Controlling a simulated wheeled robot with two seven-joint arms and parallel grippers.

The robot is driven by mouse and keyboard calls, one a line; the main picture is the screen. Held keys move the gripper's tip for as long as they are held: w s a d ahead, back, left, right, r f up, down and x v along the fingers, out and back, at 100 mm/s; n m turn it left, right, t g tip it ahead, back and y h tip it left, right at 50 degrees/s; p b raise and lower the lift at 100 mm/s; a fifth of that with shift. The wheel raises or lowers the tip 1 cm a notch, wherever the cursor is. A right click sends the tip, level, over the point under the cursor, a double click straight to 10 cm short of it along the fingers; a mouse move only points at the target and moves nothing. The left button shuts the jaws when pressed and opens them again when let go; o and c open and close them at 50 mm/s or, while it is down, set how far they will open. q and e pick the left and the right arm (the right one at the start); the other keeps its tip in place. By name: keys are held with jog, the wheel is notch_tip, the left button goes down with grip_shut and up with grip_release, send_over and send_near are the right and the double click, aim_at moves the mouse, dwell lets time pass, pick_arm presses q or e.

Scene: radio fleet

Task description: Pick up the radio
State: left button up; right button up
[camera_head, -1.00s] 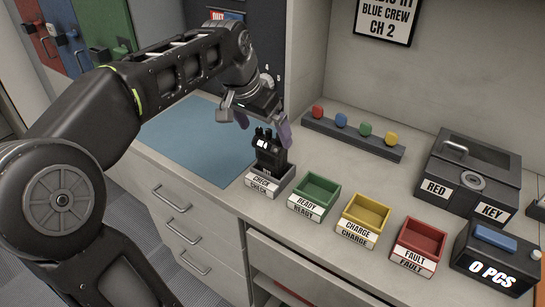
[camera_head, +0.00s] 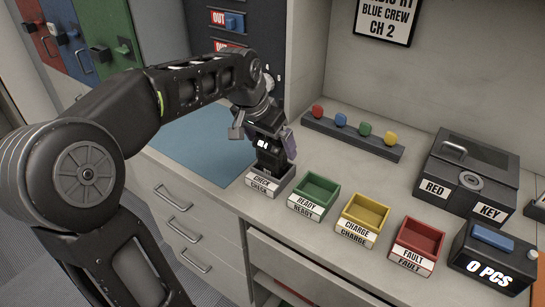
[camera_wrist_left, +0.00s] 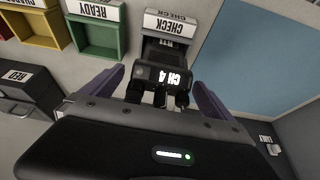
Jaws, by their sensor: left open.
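The black radio (camera_head: 267,157) stands upright in the grey CHECK tray (camera_head: 283,184) on the counter. In the left wrist view the radio (camera_wrist_left: 160,77) shows a lit display reading CH 4, with dark knobs or stubs on its top. My left gripper (camera_head: 263,139) is over the radio's top, pointing down. In the left wrist view the open purple fingers of my left gripper (camera_wrist_left: 160,85) stand on either side of the radio, with gaps visible. The gripper hides part of the radio's top in the head view. My right gripper is not in view.
Green READY (camera_head: 316,181), yellow CHARGE (camera_head: 368,203) and red FAULT (camera_head: 424,226) trays line the front edge, right of CHECK. A rack of coloured knobs (camera_head: 352,140) and a RED KEY box (camera_head: 483,157) stand behind. A blue mat (camera_head: 200,150) lies left, bare.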

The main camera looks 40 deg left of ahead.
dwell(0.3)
pick_arm(q)
grip_shut()
dwell(1.0)
jog(key=shift+r, duration=0.1)
notch_tip(320, 180, up, 10)
dwell(0.4)
dwell(0.5)
